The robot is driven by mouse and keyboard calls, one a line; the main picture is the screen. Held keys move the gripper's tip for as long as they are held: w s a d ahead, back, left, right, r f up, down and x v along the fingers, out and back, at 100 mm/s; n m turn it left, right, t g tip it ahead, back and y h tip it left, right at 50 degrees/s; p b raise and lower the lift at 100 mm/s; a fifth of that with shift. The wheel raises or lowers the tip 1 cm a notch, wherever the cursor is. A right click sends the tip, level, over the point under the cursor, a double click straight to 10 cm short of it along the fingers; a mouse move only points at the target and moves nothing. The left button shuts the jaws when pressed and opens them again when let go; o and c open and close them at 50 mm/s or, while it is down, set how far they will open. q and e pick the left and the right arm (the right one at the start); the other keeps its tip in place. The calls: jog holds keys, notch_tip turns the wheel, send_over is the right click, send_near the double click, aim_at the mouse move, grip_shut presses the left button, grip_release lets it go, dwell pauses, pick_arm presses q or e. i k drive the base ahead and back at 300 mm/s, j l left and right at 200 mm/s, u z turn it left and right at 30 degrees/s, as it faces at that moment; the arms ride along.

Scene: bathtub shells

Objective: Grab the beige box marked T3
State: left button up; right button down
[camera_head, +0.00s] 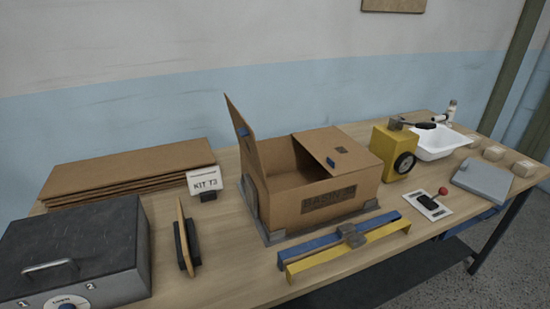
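A white card reading KIT T3 (202,180) stands at the left, in front of stacked flat cardboard. An open brown cardboard box (325,205) stands mid-table, with dark printed lettering on its front that I can only partly read. Neither of my grippers is in view.
A dark-topped grey case (75,255) fills the left front. Blue and yellow bars (345,242) lie before the cardboard box. A yellow device (393,150), white basin (440,142), grey slab (482,181) and white control plate (428,205) crowd the right. Bare wood (230,265) shows at front.

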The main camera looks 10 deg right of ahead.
aim_at(494, 154)
jog(key=i+l+z, duration=0.15)
jog(key=l, duration=0.5)
jog(key=i+l+z, duration=0.2)
jog(key=l, duration=0.45)
jog(key=i+l+z, duration=0.15)
jog(key=i+l, duration=0.2)
jog(key=l, duration=0.25)
jog(key=i+l+z, duration=0.15)
jog(key=i+l, duration=0.15)
jog(key=l, duration=0.25)
jog(key=i+l+z, duration=0.2)
jog(key=i+l, duration=0.15)
jog(key=l, duration=0.15)
jog(key=i+l+z, duration=0.15)
jog(key=i+l, duration=0.2)
jog(key=l, duration=0.15)
